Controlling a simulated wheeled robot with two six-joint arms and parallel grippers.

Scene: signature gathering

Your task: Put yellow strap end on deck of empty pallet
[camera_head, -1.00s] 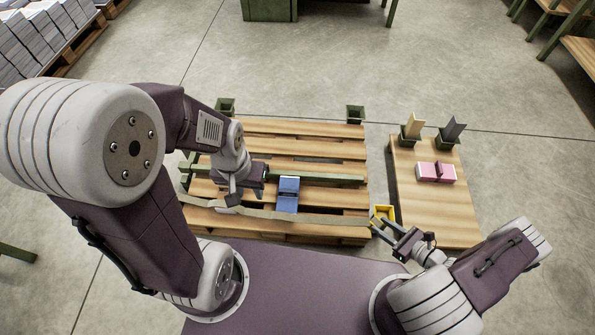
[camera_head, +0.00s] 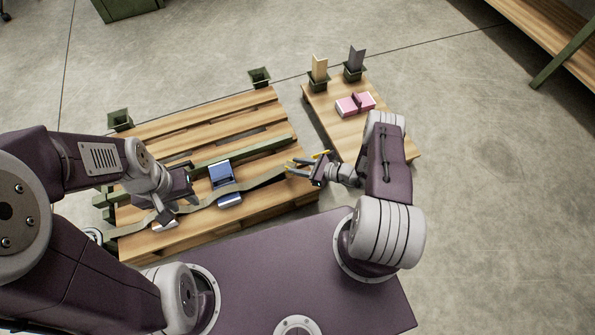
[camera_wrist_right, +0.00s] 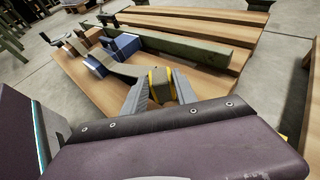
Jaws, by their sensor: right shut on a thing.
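The pallet (camera_head: 176,243) has slatted wood and a green beam along its deck. A tan strap (camera_head: 262,181) runs along its near side, past a blue block (camera_head: 221,174). My right gripper (camera_head: 303,166) is shut on the yellow strap end, at the pallet's right edge. In the right wrist view, the yellow-edged strap end (camera_wrist_right: 160,84) sits between the fingers, with the strap leading left to the blue block (camera_wrist_right: 127,45). My left gripper (camera_head: 186,185) is low over the pallet's left part, beside the strap; its jaws are too small to judge.
A smaller wooden board (camera_head: 318,97) to the right bears a pink block (camera_head: 356,104) with a dark band. Green post holders (camera_head: 260,77) stand at the pallet's far corners. A yellow object (camera_head: 322,153) shows behind my right gripper. Open floor lies beyond.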

